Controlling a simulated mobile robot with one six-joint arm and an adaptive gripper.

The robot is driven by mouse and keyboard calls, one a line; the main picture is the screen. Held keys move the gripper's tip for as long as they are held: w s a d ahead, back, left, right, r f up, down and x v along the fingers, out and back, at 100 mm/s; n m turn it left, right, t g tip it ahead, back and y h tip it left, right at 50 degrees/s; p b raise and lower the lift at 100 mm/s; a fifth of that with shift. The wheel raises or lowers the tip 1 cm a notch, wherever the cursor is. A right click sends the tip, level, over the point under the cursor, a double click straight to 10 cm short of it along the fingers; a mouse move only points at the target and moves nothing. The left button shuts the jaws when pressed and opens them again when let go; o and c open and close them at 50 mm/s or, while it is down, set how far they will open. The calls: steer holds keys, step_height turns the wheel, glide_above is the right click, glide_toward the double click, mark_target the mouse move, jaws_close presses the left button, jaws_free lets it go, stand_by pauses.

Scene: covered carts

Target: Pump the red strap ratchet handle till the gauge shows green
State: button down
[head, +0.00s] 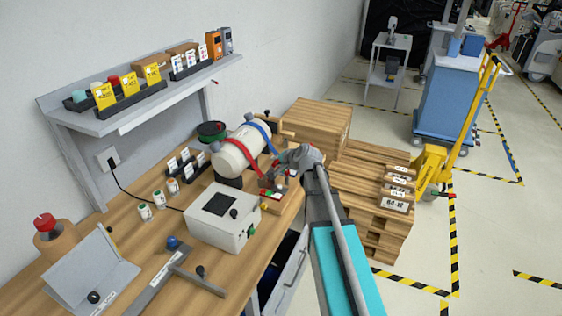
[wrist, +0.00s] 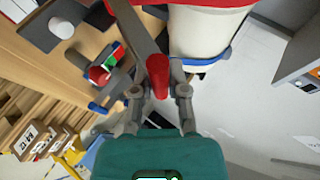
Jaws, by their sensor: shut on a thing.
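A white cylinder (head: 236,152) lies on a dark cradle on the bench, with a red strap (head: 246,158) and a blue strap (head: 262,135) around it. The red strap's ratchet handle shows in the wrist view as a grey lever (wrist: 136,28) with a red grip (wrist: 158,78). My gripper (wrist: 161,85) is shut on the red grip, a finger on each side. In the head view my gripper (head: 284,165) is beside the cylinder's right end and hides most of the handle. A small red and green gauge (wrist: 100,74) sits beside the lever; its reading is too small to tell.
A white box (head: 212,228) with a dark square top stands in front of the cylinder on the bench (head: 165,255). A shelf (head: 150,100) with bins hangs behind. Wooden pallets (head: 365,185) and a large wooden box (head: 318,122) stand to the right.

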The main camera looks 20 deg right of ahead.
steer(key=c, duration=0.9)
jaws_free()
steer(key=shift+a+r, duration=0.1)
steer(key=shift+r, duration=0.1)
